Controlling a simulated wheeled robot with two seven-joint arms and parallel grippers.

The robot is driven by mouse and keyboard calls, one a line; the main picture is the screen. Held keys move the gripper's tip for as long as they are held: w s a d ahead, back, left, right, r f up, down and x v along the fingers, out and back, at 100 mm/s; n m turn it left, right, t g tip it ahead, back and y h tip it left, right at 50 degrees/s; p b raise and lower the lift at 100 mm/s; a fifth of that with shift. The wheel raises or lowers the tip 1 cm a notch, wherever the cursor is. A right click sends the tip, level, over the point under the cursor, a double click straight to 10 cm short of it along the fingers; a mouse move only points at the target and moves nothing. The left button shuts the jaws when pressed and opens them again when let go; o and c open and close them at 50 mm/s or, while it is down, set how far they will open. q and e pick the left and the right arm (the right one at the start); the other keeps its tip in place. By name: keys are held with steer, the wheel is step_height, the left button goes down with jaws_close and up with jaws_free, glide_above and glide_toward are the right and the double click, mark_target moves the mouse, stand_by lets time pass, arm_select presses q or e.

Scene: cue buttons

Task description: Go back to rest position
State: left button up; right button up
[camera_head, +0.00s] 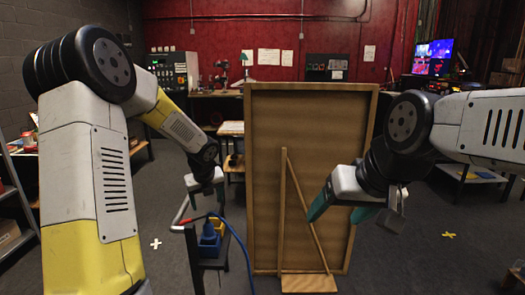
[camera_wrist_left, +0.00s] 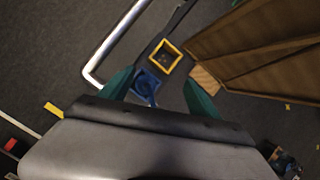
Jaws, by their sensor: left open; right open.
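My left gripper (camera_head: 206,192) is open and empty in the head view. It hangs over a small dark stand (camera_head: 190,232) with a metal rail, left of the wooden panel. In the left wrist view its green fingers (camera_wrist_left: 160,90) are spread apart, with a blue item (camera_wrist_left: 147,84) and a yellow-rimmed square box (camera_wrist_left: 166,56) showing beyond and between them. My right gripper (camera_head: 342,210) is open and empty in front of the right part of the panel, its green fingers pointing down. Whether it touches the panel I cannot tell.
A tall wooden panel (camera_head: 265,130) with a slanted brace stands upright in the middle. A blue cable (camera_head: 240,243) hangs from the stand. A grey control cabinet (camera_head: 170,70) and benches stand by the red back wall. The dark floor (camera_head: 400,265) at right is mostly clear.

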arm_select(q)
steer(key=s+r+n, duration=0.9)
steer(key=s+d+r+n+h, duration=0.1)
steer(key=s+d+r+n, duration=0.1)
steer(key=s+n, duration=0.8)
steer(key=s+d+r+n+t+h, duration=0.1)
steer(key=s+r+n, duration=0.4)
steer(key=s+n, duration=0.6)
steer(key=shift+s+d+r+t+h, duration=0.3)
steer(key=shift+s+d+h, duration=0.3)
steer(key=shift+s+d, duration=0.05)
steer(key=shift+c, duration=0.2)
